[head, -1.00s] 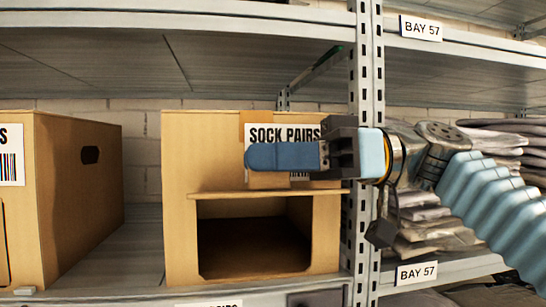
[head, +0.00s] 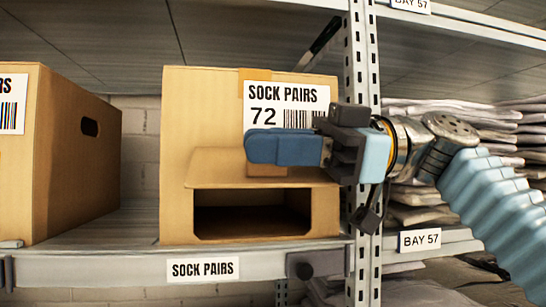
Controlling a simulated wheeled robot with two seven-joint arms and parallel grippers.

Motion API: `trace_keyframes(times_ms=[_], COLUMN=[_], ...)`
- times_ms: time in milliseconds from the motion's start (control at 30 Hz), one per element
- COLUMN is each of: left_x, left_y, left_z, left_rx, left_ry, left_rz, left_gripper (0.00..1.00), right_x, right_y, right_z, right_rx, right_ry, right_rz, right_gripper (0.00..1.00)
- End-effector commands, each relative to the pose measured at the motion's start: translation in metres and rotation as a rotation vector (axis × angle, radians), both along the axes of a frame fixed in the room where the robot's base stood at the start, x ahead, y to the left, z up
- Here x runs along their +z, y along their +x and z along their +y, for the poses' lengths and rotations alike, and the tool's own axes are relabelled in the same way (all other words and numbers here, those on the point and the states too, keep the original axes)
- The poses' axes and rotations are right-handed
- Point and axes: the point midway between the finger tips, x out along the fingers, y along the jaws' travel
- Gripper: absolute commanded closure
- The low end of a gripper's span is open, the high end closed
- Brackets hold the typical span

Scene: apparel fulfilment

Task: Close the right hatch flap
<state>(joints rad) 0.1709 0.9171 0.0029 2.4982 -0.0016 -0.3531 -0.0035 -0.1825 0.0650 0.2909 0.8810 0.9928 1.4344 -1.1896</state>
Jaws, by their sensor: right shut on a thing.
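The right cardboard box labelled SOCK PAIRS 72 (head: 206,115) stands on the shelf. Its hatch flap (head: 216,171) sticks out toward me above the dark hatch opening (head: 250,221), which is uncovered in its lower part. A brown tab (head: 267,169) shows on the flap just below my fingers. My right gripper (head: 285,147) comes in from the right, in front of the box, its blue fingers shut on the flap at its tab; the fingers hide the exact contact and the lower part of the label. My left gripper is not in view.
Another cardboard box (head: 78,150) stands to the left, with a gap between. A perforated shelf post (head: 362,270) rises close to the right of the box, behind my gripper. Folded garments (head: 420,195) are stacked in the bay beyond it.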

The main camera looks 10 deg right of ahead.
Motion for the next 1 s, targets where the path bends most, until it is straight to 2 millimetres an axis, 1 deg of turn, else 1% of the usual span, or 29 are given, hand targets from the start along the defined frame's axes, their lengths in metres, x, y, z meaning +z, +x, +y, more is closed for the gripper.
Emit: trace_keyframes(times_ms=[33,200,700,733,833,867,1000], left_x=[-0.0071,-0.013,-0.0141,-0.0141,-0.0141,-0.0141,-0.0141], left_y=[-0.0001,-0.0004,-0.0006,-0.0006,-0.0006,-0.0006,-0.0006], left_z=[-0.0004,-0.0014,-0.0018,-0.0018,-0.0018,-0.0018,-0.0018], left_rx=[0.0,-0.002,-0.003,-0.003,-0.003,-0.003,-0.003], left_ry=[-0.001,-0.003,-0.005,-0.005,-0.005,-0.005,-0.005], left_rz=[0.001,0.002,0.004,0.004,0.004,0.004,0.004], left_gripper=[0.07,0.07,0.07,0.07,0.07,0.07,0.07], right_x=[-0.006,-0.0093,-0.0096,-0.0096,-0.0097,-0.0097,-0.0097], right_y=[0.0004,0.0005,0.0008,0.0008,0.0009,0.0009,0.0007], right_z=[0.0,-0.0001,0.0,0.0,0.0,0.0,0.0], right_rx=[0.0,-0.001,0.0,0.0,0.0,0.0,0.0], right_ry=[0.001,0.0,0.0,0.0,0.0,0.0,0.0], right_rz=[-0.02,-0.071,-0.09,-0.09,-0.09,-0.09,-0.09], right_gripper=[1.0,1.0,1.0,0.83,0.67,0.64,0.64])
